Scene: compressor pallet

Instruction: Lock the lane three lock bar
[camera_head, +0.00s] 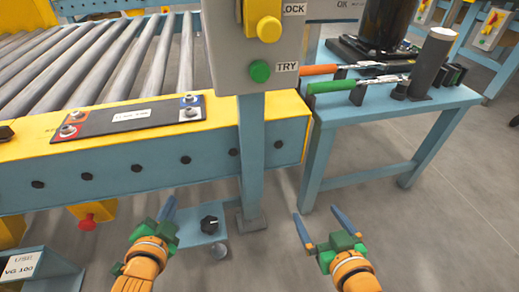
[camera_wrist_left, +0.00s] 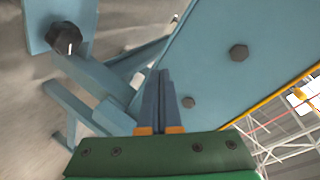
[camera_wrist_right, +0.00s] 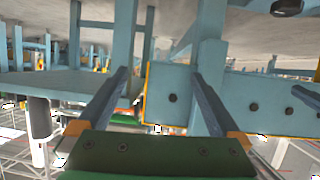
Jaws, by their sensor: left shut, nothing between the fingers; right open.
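No part is legibly marked as lane three or as a lock bar. A dark plate (camera_head: 128,118) with a small white label, too small to read, lies on the conveyor's yellow edge, with round fittings at both ends. A grey control box (camera_head: 238,75) on a blue post has a yellow button by the word LOCK and a green button by TRY. A black knob (camera_head: 209,224) sits on a low blue bracket; a black knob also shows in the left wrist view (camera_wrist_left: 65,38). My left gripper (camera_head: 169,207) is shut and empty, left of the bracket. My right gripper (camera_head: 318,220) is open and empty, right of the post.
The blue conveyor side (camera_head: 120,170) with its bolts stands beyond my left gripper. A blue table (camera_head: 425,103) at the right holds orange- and green-handled tools and dark cylinders. A red knob (camera_head: 87,222) and a VG 100 sign (camera_head: 22,268) are lower left. Floor (camera_head: 440,230) is clear at right.

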